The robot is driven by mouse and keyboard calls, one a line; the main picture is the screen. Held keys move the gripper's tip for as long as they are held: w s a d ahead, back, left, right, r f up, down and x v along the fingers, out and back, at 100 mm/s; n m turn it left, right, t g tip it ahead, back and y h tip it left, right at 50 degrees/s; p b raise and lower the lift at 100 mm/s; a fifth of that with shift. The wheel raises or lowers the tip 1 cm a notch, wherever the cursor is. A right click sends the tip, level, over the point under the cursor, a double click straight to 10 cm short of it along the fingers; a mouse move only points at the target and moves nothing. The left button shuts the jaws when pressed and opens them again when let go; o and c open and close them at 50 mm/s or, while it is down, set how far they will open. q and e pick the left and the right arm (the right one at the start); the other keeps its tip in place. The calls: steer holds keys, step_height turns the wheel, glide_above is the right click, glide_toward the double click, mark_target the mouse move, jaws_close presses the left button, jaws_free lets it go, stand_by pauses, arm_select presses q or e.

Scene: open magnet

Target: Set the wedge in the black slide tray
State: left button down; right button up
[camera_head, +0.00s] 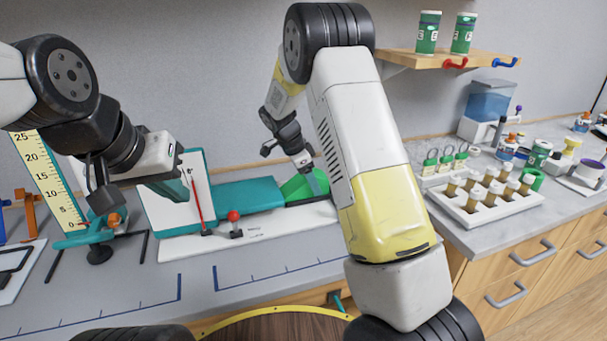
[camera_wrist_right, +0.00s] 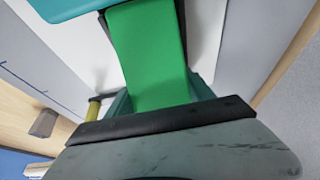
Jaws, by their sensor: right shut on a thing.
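The green wedge (camera_head: 297,186) is at the right end of the teal inclined-magnet apparatus (camera_head: 245,194). My right gripper (camera_head: 316,182) is shut on the wedge, which runs up between its fingers in the right wrist view (camera_wrist_right: 148,55). The black slide tray (camera_head: 308,201) shows as a dark strip under and beside the wedge; its dark edges flank the wedge in the wrist view. I cannot tell whether the wedge rests on the tray's floor. My left gripper (camera_head: 172,190) is over the left part of the apparatus, in front of the white scale board; its finger opening is unclear.
The apparatus stands on a white base (camera_head: 285,229) with a red-topped lever (camera_head: 234,216). A yellow ruler stand (camera_head: 48,180) is at left. A white vial rack (camera_head: 487,200) is at right, beyond my right arm. The grey bench front is clear, with blue marked lines.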

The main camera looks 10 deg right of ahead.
steer(key=o, duration=1.6)
steer(key=shift+f, duration=0.1)
steer(key=shift+c, duration=0.2)
steer(key=shift+v, duration=4)
steer(key=shift+s+d, duration=0.1)
steer(key=s+d+r+n+t+y, duration=0.1)
steer(key=s+d+r+n+y, duration=0.1)
steer(key=s+r+n, duration=0.35)
steer(key=s+d+r+n+t+y, duration=0.1)
steer(key=s+d+r+n+y, duration=0.15)
steer(key=s+r, duration=0.5)
steer(key=s+n+t+y, duration=0.2)
steer(key=s+n, duration=0.6)
steer(key=s, duration=1)
steer(key=shift+a+r+t, duration=0.25)
steer(key=shift+r+t, duration=0.25)
steer(key=shift+t, duration=0.2)
